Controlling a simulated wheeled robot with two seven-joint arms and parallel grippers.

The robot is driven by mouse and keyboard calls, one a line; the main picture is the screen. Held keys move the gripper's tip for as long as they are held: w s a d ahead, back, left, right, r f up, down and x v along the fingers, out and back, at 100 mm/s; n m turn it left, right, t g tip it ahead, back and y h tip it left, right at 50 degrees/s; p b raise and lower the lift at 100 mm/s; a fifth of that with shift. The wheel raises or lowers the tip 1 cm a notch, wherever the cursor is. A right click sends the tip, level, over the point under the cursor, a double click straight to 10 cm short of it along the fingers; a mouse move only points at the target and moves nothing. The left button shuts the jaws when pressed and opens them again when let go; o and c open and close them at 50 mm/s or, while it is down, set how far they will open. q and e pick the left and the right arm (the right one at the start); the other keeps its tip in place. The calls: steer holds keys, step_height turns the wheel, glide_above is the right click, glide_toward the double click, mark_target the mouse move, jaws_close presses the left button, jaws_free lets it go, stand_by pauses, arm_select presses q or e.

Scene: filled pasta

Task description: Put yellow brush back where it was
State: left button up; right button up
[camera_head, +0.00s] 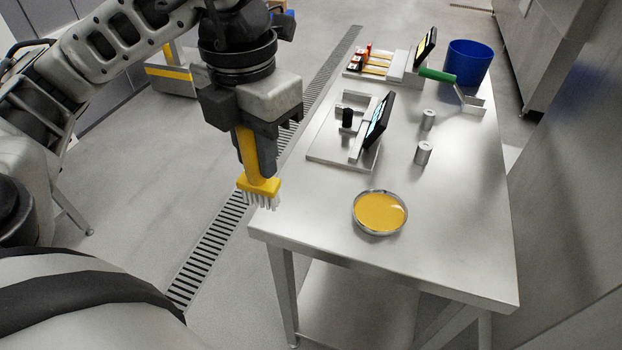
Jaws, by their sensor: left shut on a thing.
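The yellow brush (258,186) has a yellow handle and head with white bristles that point down. My left gripper (257,155) is shut on its handle and holds it upright in the air. In the head view the brush appears just left of the steel table's (450,264) near left corner. Its upper handle is hidden between the fingers. My right gripper is not in view.
On the table are a round dish of yellow-orange content (380,212), two small metal cylinders (424,153), a scale with a tilted display (379,121), a tool with a green handle (437,75) and a blue bucket (468,62). The table's front right is clear.

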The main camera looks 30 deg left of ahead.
arm_select(q)
steer(key=shift+w+a+f+p, duration=0.25)
steer(key=shift+w+f+p, duration=0.05)
steer(key=shift+w+f, duration=1.85)
steer(key=shift+w+a+f+p, duration=0.2)
steer(key=shift+w+f+p, duration=0.05)
steer(key=shift+w+f, duration=1.9)
steer(key=shift+w+a+f+p, duration=0.25)
steer(key=shift+w+f+p, duration=0.05)
steer(key=shift+w+f, duration=1.85)
steer(key=shift+r, duration=0.1)
steer(key=shift+f, duration=0.2)
steer(key=o, duration=1)
steer(key=shift+r, duration=0.1)
step_height(320, 180, up, 12)
steer(key=shift+r, duration=0.15)
